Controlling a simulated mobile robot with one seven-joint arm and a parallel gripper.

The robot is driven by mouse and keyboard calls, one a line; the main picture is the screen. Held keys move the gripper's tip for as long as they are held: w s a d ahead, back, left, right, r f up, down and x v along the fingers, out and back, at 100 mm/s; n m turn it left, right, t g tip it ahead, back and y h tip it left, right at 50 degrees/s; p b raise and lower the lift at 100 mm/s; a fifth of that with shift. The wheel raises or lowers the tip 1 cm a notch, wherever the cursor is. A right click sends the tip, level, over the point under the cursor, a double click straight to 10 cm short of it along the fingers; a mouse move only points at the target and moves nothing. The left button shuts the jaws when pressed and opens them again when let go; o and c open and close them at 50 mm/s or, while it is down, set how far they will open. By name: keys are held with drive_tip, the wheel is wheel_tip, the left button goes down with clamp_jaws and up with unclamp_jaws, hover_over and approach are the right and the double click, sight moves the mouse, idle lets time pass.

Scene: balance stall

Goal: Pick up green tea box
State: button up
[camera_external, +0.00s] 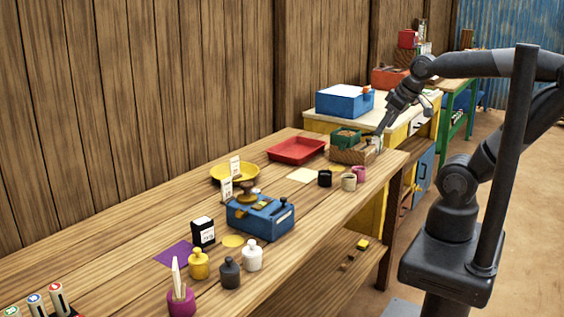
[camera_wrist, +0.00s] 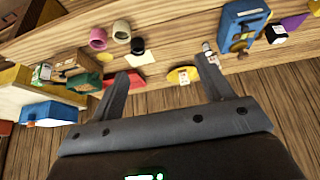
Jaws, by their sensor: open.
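My gripper (camera_external: 380,136) is near the right side of the crate in the outside view. Its two fingers are spread with nothing between them in the wrist view (camera_wrist: 168,76).
A red tray (camera_external: 296,151) lies left of the green box. Black, cream and pink cups (camera_external: 348,181) stand in front of the crate. A blue balance (camera_external: 262,218), a yellow dish (camera_external: 228,173) and several bottles are nearer. A blue box (camera_external: 345,102) stands on the cabinet behind.

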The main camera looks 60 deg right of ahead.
drive_tip(key=w+d+r+m, duration=0.3)
drive_tip(key=w+d+m, duration=0.1)
drive_tip(key=w+d, duration=0.6)
drive_tip(key=m+g+h, duration=0.4)
drive_tip(key=m+g, duration=0.1)
drive_tip(key=m, duration=0.7)
hover_over(377, 142)
wheel_tip(377, 142, down, 19)
drive_tip(key=shift+w+d+r, duration=0.1)
drive_tip(key=shift+w+d, duration=0.05)
drive_tip(key=x, duration=1)
drive_tip(key=shift+w+d, duration=0.25)
drive_tip(key=shift+w, duration=0.05)
